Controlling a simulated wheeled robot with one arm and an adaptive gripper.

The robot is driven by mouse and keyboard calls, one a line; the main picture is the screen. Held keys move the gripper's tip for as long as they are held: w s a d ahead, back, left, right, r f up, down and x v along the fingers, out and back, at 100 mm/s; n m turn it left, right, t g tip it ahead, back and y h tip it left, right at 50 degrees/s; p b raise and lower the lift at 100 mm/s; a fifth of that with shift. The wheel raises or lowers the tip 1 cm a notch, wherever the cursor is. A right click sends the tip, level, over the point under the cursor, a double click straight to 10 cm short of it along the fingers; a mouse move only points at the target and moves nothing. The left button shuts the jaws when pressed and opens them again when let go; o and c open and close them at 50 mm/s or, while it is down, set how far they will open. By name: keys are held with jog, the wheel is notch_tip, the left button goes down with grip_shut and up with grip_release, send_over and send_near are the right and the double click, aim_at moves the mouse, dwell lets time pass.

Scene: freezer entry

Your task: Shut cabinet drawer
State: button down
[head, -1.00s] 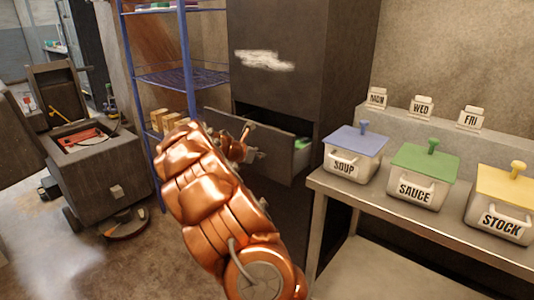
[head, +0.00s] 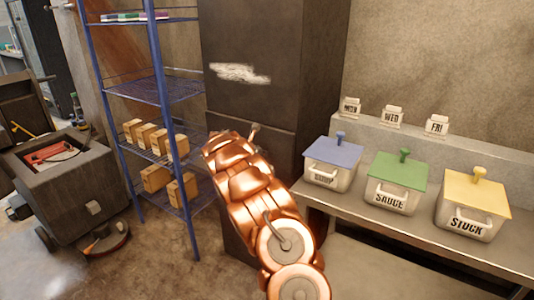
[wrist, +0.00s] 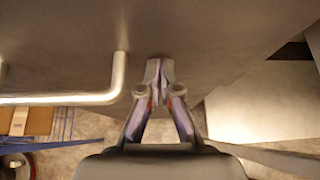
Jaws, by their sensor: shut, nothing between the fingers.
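The dark cabinet (head: 262,75) stands behind my arm in the head view. A seam crosses its front, and the drawer front (head: 280,143) below it is mostly hidden by my copper arm. The part that shows looks flush with the cabinet, with no open gap visible. In the wrist view the drawer front (wrist: 215,35) fills the top, with a pale bar handle (wrist: 118,78) at left. My gripper (wrist: 159,70) is shut and empty, its tips close together against or just short of the drawer front, right of the handle. I cannot tell if they touch.
A blue wire rack (head: 160,90) with several boxes stands left of the cabinet. A steel counter (head: 345,195) with soup, sauce (head: 398,185) and stock containers is at right. A dark wheeled cart (head: 75,190) is far left. Some floor between cart and rack is clear.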

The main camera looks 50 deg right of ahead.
jog(key=shift+s+d+r, duration=0.15)
jog(key=shift+d+r, duration=0.2)
jog(key=shift+r, duration=0.05)
jog(key=a+f+b+v, duration=0.1)
jog(key=f+v, duration=0.1)
jog(key=v, duration=1.1)
jog(key=shift+a, duration=0.55)
jog(key=shift+f, duration=0.1)
